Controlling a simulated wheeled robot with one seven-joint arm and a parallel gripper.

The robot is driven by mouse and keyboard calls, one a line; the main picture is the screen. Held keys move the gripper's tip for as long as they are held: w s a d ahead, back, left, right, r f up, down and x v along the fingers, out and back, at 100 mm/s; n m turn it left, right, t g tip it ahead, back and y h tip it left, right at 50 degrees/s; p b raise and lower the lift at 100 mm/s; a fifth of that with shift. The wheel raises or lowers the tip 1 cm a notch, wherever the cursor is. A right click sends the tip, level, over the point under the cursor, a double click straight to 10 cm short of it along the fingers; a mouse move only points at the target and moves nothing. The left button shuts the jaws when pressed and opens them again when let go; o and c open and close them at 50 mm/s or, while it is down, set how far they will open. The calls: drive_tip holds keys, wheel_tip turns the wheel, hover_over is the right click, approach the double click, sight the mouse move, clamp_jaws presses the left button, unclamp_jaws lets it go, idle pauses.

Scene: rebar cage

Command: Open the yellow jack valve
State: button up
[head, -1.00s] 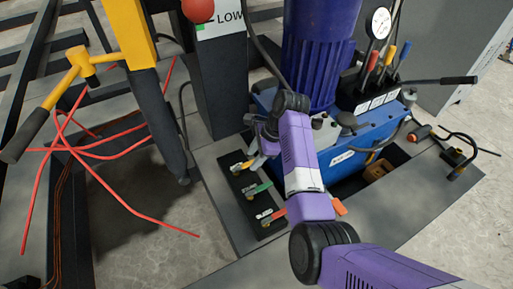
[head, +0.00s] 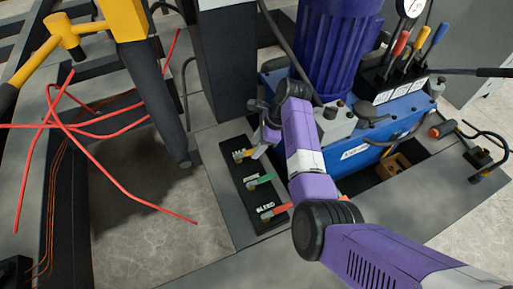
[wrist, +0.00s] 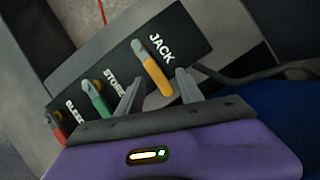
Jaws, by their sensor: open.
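The yellow jack valve (wrist: 157,72) is a yellow lever beside the white word JACK on a black panel (wrist: 180,25) in the wrist view. Its handle points down toward my gripper. My gripper (wrist: 160,76) is open, with one finger on each side of the handle. I cannot tell whether either finger touches it. In the head view the yellow lever (head: 242,155) is at the top of the panel, partly hidden by my gripper (head: 260,148).
A green lever (wrist: 95,100) labelled STORE and a red lever (wrist: 56,128) sit left of the yellow one in the wrist view. A blue pump unit (head: 385,125) stands right of the panel. Red cables (head: 110,130) and a yellow hammer (head: 62,32) are at left.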

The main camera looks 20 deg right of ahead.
drive_tip(key=shift+a+f, duration=0.1)
drive_tip(key=shift+f, duration=0.05)
drive_tip(key=shift+c, duration=0.2)
clamp_jaws()
drive_tip(key=shift+w, duration=0.1)
idle(1.1)
